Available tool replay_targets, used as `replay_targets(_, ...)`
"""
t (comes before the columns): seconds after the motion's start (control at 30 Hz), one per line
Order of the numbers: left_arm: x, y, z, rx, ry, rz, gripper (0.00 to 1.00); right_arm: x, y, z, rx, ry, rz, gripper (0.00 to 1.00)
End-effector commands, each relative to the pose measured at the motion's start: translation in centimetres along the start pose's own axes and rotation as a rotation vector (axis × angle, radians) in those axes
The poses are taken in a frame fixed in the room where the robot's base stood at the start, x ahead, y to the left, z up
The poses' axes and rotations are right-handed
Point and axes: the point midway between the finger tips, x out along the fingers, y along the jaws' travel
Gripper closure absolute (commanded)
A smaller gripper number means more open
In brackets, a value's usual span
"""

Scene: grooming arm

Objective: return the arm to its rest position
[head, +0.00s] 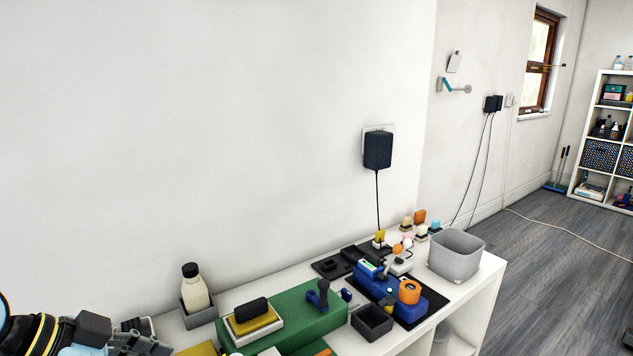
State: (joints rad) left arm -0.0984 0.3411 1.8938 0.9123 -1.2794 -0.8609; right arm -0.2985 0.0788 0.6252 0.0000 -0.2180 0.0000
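My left arm comes in at the bottom left corner, and my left gripper (140,340) is at the bottom edge, by the left end of the white shelf unit. The gripper is partly cut off by the frame, and its finger opening cannot be made out. I see nothing clearly held in it. My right gripper is out of view. A small grey and teal arm-like fitting (455,88) sticks out from the far wall; whether it is the task's arm is not clear.
The white shelf top (488,268) holds a cream bottle (194,288) in a grey holder, a green block (295,315), a blue block (385,292), a small dark tray (372,322) and a grey bin (456,256). Wood floor (560,270) lies open at the right.

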Motion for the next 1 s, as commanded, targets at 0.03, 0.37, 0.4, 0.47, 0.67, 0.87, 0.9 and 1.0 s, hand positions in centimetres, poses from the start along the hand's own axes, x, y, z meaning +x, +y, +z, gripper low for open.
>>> replay_targets(0.03, 0.0, 0.6, 0.4, -0.014, -0.017, -0.003, 0.52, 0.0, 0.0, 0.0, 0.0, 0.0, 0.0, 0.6)
replay_targets(0.37, -1.0, 4.6, 3.7, -0.171, -0.172, -0.082, 0.52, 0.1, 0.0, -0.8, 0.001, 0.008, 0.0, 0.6)
replay_targets(0.4, -1.3, 5.2, 4.2, -0.199, -0.194, -0.099, 0.52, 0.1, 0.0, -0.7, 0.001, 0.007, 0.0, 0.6)
replay_targets(0.47, -1.9, 6.0, 4.9, -0.243, -0.228, -0.131, 0.52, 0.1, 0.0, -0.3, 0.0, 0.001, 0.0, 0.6)
replay_targets(0.67, -4.5, 8.4, 7.1, -0.402, -0.325, -0.255, 0.52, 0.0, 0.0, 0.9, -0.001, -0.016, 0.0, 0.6)
replay_targets(0.87, -8.0, 10.2, 9.0, -0.571, -0.399, -0.406, 0.52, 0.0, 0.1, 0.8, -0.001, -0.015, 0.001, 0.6)
replay_targets(0.9, -8.7, 10.6, 9.4, -0.605, -0.412, -0.437, 0.52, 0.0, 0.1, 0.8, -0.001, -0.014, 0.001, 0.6)
replay_targets(1.0, -10.7, 11.4, 10.1, -0.688, -0.435, -0.518, 0.52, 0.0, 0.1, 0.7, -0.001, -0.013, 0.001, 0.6)
